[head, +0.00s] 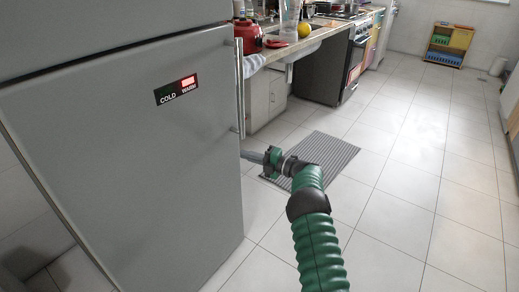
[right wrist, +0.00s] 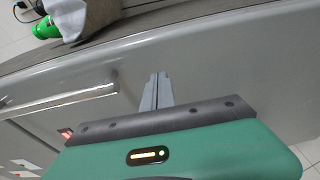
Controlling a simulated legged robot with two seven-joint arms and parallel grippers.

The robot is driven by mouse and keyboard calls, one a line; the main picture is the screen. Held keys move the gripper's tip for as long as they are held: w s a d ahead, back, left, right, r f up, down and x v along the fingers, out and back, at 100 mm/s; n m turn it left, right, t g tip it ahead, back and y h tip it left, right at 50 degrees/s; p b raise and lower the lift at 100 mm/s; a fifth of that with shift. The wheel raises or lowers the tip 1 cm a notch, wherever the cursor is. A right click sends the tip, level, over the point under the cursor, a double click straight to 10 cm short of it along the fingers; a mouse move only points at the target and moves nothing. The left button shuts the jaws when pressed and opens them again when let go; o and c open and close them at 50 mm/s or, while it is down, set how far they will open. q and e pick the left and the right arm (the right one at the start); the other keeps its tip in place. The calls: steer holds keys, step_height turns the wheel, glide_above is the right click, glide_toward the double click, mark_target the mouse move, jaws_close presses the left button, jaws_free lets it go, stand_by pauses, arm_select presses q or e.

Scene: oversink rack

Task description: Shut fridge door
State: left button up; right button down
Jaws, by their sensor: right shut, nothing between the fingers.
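The grey fridge door (head: 130,150) fills the left of the head view, with a COLD/WARM panel (head: 176,89) and a vertical metal handle (head: 239,88) near its right edge. I cannot tell how far it stands ajar. My right gripper (head: 246,155) is shut and empty at the door's right edge, below the handle. In the right wrist view its closed fingers (right wrist: 156,88) point at a grey fridge surface, with the handle (right wrist: 60,101) to their left. Whether the fingertips touch the door is not clear. My left gripper is not in view.
A counter (head: 280,53) with a red pot (head: 248,38) runs behind the fridge toward an oven (head: 357,62). A striped mat (head: 318,158) lies on the tiled floor. The floor at right is clear. A green object (right wrist: 45,27) shows in the wrist view.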

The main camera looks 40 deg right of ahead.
steer(key=d, duration=0.6)
steer(key=w+d+r+m+t+h, duration=0.1)
steer(key=w+d+r+m+h, duration=0.1)
steer(key=r+m+h, duration=0.4)
steer(key=w+d+r+m+t+h, duration=0.1)
steer(key=w+d+r+m+h, duration=0.25)
steer(key=m, duration=0.35)
steer(key=s+a+f+m+g+h, duration=0.1)
steer(key=s+a+f+m+g, duration=0.25)
steer(key=a, duration=0.35)
steer(key=s+a+f+m+g, duration=0.2)
steer(key=s+a+f+m, duration=0.1)
steer(key=s+a, duration=0.3)
steer(key=s+a+f+m+g+h, duration=0.1)
steer(key=s+a+f+m+g, duration=0.25)
steer(key=a, duration=0.45)
steer(key=s+a+f+g+y, duration=0.2)
steer(key=s+a+f+g, duration=0.15)
steer(key=s+a, duration=0.75)
steer(key=s+a+f+g+y, duration=0.25)
steer(key=s+a+f, duration=0.35)
steer(key=s, duration=0.9)
step_height(320, 180, up, 35)
steer(key=s+a+p, duration=0.1)
steer(key=p, duration=3.3)
steer(key=shift+s+a+r+g+h, duration=0.15)
steer(key=shift+s+a+g+h, duration=0.15)
steer(key=shift+s+a, duration=0.05)
